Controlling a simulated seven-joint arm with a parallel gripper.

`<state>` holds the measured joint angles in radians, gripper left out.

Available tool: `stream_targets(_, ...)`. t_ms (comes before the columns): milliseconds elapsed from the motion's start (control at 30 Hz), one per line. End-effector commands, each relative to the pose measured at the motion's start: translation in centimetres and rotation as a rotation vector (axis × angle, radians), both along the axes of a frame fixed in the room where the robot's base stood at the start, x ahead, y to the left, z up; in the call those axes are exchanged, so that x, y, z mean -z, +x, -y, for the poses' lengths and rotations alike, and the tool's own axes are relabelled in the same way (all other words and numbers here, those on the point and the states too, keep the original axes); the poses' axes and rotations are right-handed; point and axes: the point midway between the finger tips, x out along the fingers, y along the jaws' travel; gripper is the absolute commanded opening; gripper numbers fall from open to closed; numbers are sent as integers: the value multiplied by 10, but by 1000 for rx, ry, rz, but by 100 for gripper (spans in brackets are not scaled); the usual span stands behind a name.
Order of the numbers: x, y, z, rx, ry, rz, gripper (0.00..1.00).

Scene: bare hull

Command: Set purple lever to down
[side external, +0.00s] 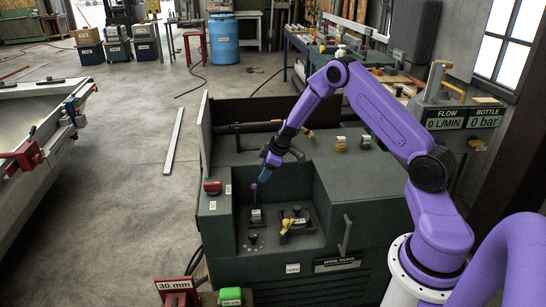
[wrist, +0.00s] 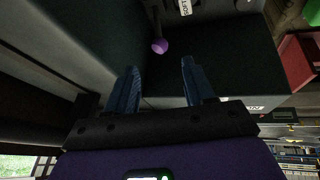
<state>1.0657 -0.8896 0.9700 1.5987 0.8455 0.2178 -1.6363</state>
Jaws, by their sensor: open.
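The purple lever (side external: 254,190) stands in the recess of the dark green machine, its small purple knob on top of a dark stem above a labelled base. In the wrist view the purple knob (wrist: 160,46) shows just beyond the fingertips, roughly centred between them, with its dark stem running up to a white label. My gripper (side external: 264,172) is just above the knob, pointing down. In the wrist view my gripper (wrist: 159,68) has two blue fingers spread apart with nothing between them. I cannot tell the exact gap to the knob.
A yellow-handled control (side external: 286,225) sits right of the lever in the same recess. A red button (side external: 212,187) is on the left ledge, and a grey handle (side external: 345,235) on the front. The recess walls rise behind and beside the lever.

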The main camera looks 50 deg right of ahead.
Motion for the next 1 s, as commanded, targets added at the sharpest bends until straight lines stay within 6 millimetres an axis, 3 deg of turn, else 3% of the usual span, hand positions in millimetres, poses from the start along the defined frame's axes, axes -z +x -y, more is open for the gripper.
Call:
stream_targets(200, -34, -16, 3, 1, 1, 2, 53)
stream_targets(433, -59, -27, 5, -1, 2, 1, 53)
stream_targets(1000, -67, -31, 5, -15, -3, -2, 52)
